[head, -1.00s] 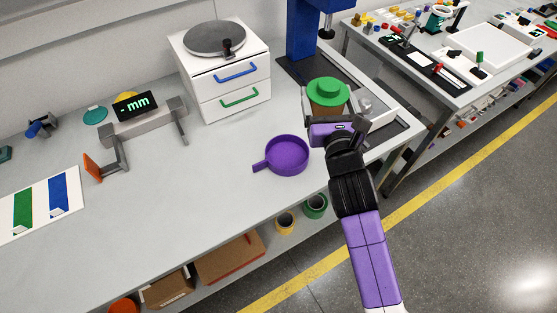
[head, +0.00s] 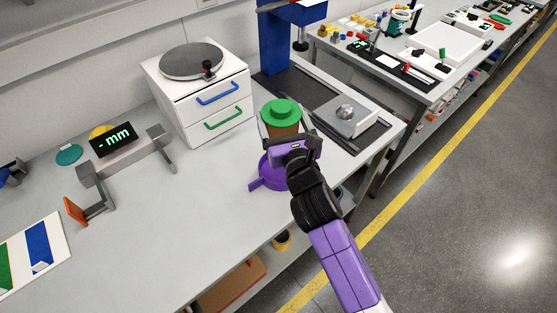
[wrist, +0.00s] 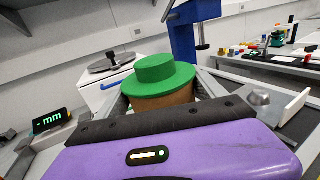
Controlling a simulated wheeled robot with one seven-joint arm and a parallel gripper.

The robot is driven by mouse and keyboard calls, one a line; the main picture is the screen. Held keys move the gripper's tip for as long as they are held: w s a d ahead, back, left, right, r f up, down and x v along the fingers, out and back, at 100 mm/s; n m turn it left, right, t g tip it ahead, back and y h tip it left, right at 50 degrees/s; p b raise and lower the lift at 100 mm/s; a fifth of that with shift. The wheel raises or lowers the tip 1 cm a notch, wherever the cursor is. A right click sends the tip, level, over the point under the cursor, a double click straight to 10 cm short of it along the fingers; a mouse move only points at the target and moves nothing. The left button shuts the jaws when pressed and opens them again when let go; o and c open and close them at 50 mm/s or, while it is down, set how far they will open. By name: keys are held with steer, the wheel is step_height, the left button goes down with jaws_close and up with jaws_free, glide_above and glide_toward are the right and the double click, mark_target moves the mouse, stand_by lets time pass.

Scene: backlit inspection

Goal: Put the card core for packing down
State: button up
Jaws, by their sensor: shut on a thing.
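The card core (head: 286,129) is a brown cylinder with a stepped green cap (head: 281,110) on top. My gripper (head: 288,137) is shut on it, with one finger on either side, and it looks upright. In the wrist view the core (wrist: 165,101) stands between the fingers, its lower part hidden by my gripper's purple body. In the head view, the gripper and core overlap a purple pan (head: 268,174) on the bench, hiding part of it. I cannot tell the height of the core above the bench.
A white drawer unit (head: 204,111) with a round grey plate stands behind left. A blue stand (head: 274,50) with a dark base and grey block (head: 347,115) is at right. A gauge reading mm (head: 112,139) is left. The front-left bench (head: 150,225) is clear.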

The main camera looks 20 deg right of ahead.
step_height(320, 180, down, 15)
steer(key=b, duration=0.7)
steer(key=shift+r+b, duration=0.2)
steer(key=shift+b, duration=0.15)
steer(key=shift+f, duration=0.15)
steer(key=o, duration=1.5)
steer(key=shift+s, duration=0.1)
steer(key=s, duration=0.4)
steer(key=s+a+b, duration=0.1)
steer(key=s, duration=0.6)
steer(key=shift+s+a+b, duration=0.25)
steer(key=shift+s+b, duration=0.05)
steer(key=shift+s, duration=0.05)
